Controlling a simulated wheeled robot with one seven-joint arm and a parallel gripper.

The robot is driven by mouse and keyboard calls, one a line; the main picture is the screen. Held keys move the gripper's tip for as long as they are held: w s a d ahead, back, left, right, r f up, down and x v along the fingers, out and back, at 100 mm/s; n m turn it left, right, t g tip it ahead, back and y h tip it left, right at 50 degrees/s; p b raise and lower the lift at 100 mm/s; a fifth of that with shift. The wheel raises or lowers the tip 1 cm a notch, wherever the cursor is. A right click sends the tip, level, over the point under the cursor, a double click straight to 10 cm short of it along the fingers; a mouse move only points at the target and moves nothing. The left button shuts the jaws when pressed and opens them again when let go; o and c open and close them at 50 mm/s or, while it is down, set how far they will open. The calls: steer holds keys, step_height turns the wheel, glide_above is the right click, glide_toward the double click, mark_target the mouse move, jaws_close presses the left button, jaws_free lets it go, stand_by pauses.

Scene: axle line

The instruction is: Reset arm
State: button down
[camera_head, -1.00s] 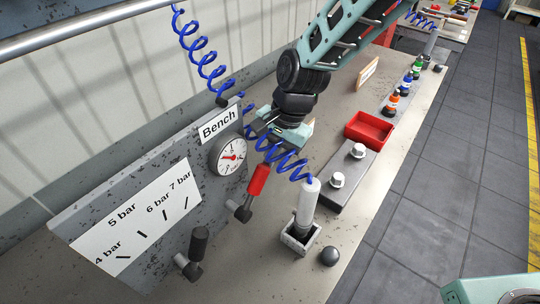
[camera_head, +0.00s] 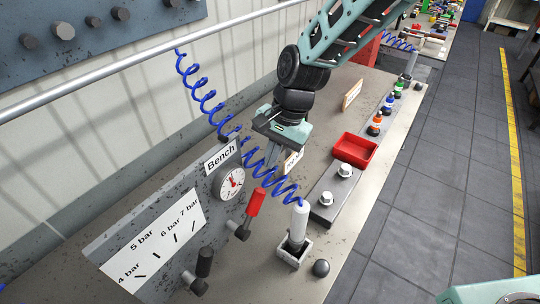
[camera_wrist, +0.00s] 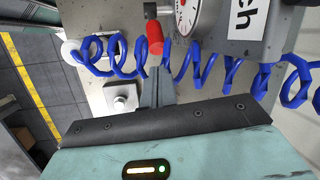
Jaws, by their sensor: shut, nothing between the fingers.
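My gripper (camera_head: 268,178) hangs above the bench on the teal and black arm, fingers pointing down. It is shut and holds nothing. In the head view the blue coiled hose (camera_head: 205,100) crosses in front of the fingers and partly hides them. In the wrist view the shut fingers (camera_wrist: 156,88) show as a grey strip beyond the black palm edge, near the red lever handle (camera_wrist: 154,37), with the hose (camera_wrist: 205,65) passing across.
A pressure panel with a round gauge (camera_head: 229,182) and a red handle (camera_head: 256,202) stands left of my gripper. A white-grey air tool (camera_head: 299,224) stands in a holder. A red bin (camera_head: 354,150), a grey block (camera_head: 321,208) and several coloured bottles (camera_head: 375,124) line the bench's right side.

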steer(key=s+d+f+n+h+b, duration=0.1)
steer(key=s+d+n+b, duration=0.3)
steer(key=s, duration=0.3)
steer(key=s+d+f+n+b, duration=0.2)
steer(key=s+d+n+b, duration=0.2)
steer(key=s, duration=0.4)
steer(key=s+d+f+n+t+h+b, duration=0.1)
steer(key=s+d+n+b, duration=0.3)
steer(key=s+n+b, duration=0.1)
steer(key=s+b, duration=0.1)
steer(key=s, duration=0.1)
steer(key=shift+s+f+h+b, duration=0.3)
steer(key=shift+s, duration=0.1)
